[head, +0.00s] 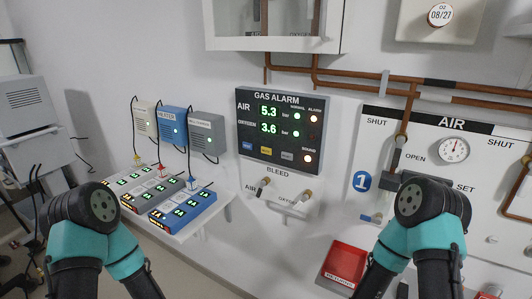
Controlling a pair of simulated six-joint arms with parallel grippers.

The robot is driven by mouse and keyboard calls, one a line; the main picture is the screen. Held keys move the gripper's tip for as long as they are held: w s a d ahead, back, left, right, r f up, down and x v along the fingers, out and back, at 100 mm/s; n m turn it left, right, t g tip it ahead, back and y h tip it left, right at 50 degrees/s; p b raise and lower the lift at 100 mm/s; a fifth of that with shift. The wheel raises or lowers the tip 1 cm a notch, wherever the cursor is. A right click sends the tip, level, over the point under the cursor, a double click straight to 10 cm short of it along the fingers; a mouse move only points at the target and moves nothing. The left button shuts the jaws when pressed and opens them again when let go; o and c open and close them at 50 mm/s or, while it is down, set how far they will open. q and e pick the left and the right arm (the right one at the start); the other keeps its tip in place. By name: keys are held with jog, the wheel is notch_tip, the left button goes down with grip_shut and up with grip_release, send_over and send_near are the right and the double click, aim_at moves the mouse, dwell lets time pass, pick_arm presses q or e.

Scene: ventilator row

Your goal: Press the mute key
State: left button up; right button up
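The gas alarm panel (270,128) is a dark box on the wall near the picture's middle. It reads AIR 5.3 and OXYGEN 3.6. Along its lower edge are a blue key (247,146), a yellow key (266,151) and a grey key (287,155). Their lettering is too small to read, so I cannot tell which is mute. Links of my two arms show at lower left and lower right. Neither gripper's fingers show, and nothing of mine touches the panel.
Bleed valves (285,193) sit below the panel. A shelf at left carries several pump-like units, including a blue one (183,212). The AIR valve board (475,165) is at right, with a red tray (345,264) below. Copper pipes (350,83) run above. The space before the panel is clear.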

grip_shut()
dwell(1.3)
